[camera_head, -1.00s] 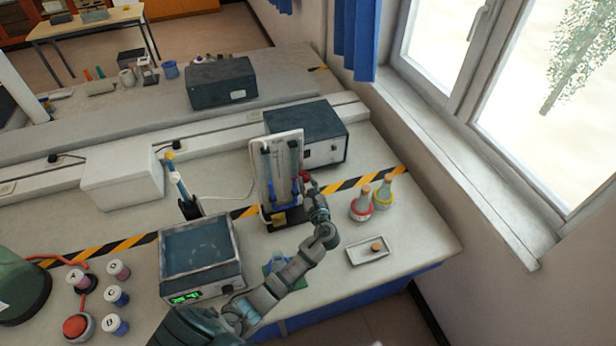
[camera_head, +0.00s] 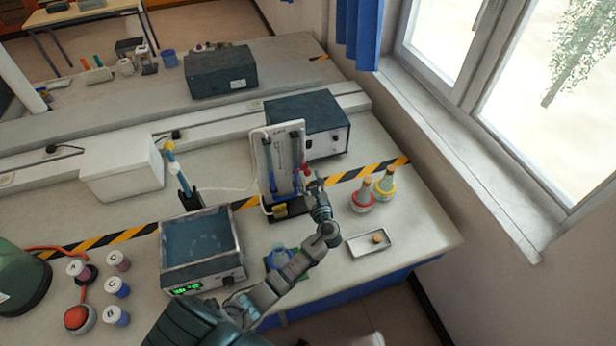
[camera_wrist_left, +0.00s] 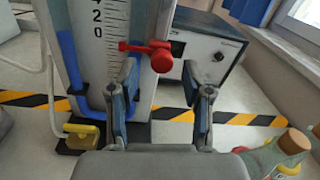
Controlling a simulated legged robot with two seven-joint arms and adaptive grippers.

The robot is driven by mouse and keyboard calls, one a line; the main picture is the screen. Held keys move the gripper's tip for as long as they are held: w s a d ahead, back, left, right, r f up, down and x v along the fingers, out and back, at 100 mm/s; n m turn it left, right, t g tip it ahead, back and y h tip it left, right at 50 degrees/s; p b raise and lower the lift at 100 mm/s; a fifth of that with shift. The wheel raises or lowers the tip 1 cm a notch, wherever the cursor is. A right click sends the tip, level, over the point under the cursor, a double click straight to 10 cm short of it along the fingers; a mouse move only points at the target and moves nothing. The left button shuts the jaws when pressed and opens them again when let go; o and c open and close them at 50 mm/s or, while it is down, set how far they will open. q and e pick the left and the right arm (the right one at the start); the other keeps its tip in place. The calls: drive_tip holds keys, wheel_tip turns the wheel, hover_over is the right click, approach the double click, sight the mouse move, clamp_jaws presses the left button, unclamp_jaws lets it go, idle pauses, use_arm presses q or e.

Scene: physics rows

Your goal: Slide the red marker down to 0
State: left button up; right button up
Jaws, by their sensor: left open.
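The red marker (camera_wrist_left: 150,52) is a small red bar with a round knob on the right side of the white scale board (camera_wrist_left: 100,65). In the head view the red marker (camera_head: 307,171) is a tiny spot at the board's right edge. The printed 2 and 0 show beside the blue tube. The marker's bar appears near the 0, but its exact reading cannot be told from this angle. My left gripper (camera_wrist_left: 165,92) is open, its fingers apart with the red knob just beyond and above the gap. In the head view my left gripper (camera_head: 314,186) is close to the board. My right gripper is not in view.
Two corked flasks (camera_head: 373,190) and a small tray (camera_head: 369,246) stand right of my arm. A dark instrument box (camera_head: 310,122) is behind the board. A hotplate bath (camera_head: 200,250) is to the left. A yellow object (camera_wrist_left: 80,130) is at the board's foot.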

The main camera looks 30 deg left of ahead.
use_arm(q)
drive_tip(key=v, duration=1)
drive_tip(key=shift+f, duration=0.15)
drive_tip(key=shift+s+d+f, duration=0.1)
drive_tip(key=shift+d, duration=0.05)
